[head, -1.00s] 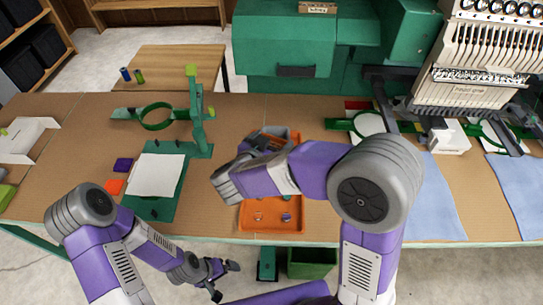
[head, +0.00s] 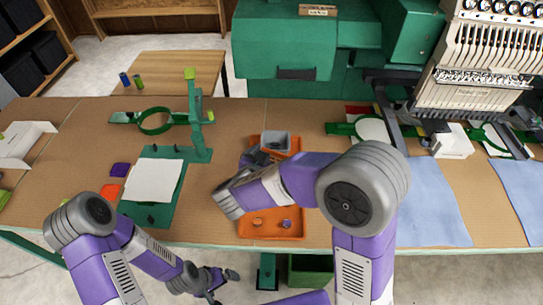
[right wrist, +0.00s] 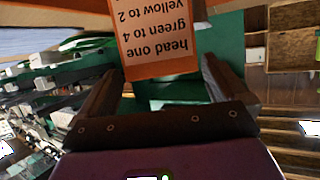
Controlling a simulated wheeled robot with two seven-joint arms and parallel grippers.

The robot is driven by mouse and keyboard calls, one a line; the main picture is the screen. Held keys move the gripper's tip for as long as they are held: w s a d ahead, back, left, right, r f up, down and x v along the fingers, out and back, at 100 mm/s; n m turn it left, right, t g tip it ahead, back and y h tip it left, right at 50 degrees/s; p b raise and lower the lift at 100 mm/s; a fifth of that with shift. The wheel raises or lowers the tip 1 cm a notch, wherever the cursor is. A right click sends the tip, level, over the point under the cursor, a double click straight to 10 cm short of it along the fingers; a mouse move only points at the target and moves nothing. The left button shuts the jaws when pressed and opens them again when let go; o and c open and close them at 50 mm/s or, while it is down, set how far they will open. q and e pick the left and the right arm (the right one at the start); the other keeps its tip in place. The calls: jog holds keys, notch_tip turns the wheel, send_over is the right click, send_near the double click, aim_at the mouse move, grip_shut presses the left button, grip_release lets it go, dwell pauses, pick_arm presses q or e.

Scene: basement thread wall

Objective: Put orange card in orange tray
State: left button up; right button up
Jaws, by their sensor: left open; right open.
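The orange tray (head: 245,229) lies on the table in front of me, partly hidden by my right forearm. My right gripper (head: 262,156) is over its far part. In the right wrist view an orange card (right wrist: 155,42) with upside-down dark print shows between the open fingers of my right gripper (right wrist: 160,80), with gaps on both sides. I cannot make out this card in the head view, nor whether it touches the tray. My left gripper (head: 222,280) is open and empty, low before the table's front edge.
A grey piece (head: 278,138) shows at the tray's far end, and small round items (head: 286,224) lie in its near end. A green stand (head: 200,130) and a white sheet (head: 153,180) are left of the tray. An embroidery machine (head: 470,75) stands at the right.

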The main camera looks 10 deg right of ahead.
jog(key=shift+r, duration=0.25)
jog(key=p+v, duration=0.3)
jog(key=v, duration=0.9)
jog(key=shift+p, duration=0.3)
